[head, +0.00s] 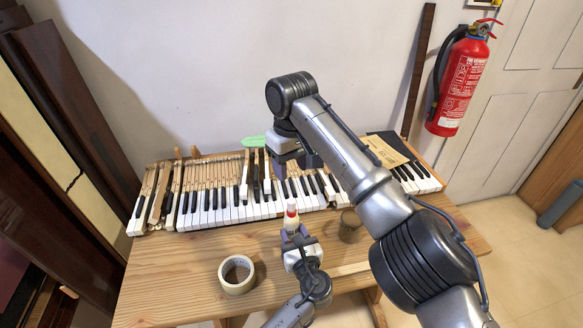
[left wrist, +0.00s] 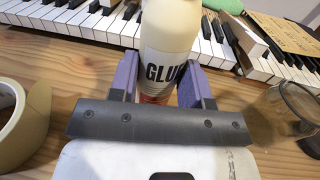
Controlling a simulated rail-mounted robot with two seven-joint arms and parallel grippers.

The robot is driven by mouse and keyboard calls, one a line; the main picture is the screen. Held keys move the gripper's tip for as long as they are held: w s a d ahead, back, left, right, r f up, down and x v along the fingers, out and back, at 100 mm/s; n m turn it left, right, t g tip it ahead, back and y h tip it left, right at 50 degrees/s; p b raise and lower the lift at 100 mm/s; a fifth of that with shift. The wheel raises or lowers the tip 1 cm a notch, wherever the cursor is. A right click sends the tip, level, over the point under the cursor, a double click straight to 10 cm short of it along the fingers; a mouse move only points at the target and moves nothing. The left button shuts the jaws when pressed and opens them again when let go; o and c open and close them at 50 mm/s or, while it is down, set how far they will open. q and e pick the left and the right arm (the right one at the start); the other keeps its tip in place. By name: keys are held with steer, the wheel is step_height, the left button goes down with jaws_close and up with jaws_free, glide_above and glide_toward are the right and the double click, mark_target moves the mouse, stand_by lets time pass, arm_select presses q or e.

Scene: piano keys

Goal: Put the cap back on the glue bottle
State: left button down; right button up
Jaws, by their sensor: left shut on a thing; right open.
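A tape roll (head: 237,274) lies on the wooden table (head: 180,275) to the left. A glass jar (head: 350,226) stands right of the bottle. Loose piano keys (head: 215,205) fill the back, with a green piece (head: 253,141) behind. Bare table lies front left.

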arm_select(q)
steer(key=shift+c, duration=2.4)
jaws_free()
steer(key=p+v, duration=0.3)
steer(key=v, duration=1.1)
steer(key=shift+p, duration=0.35)
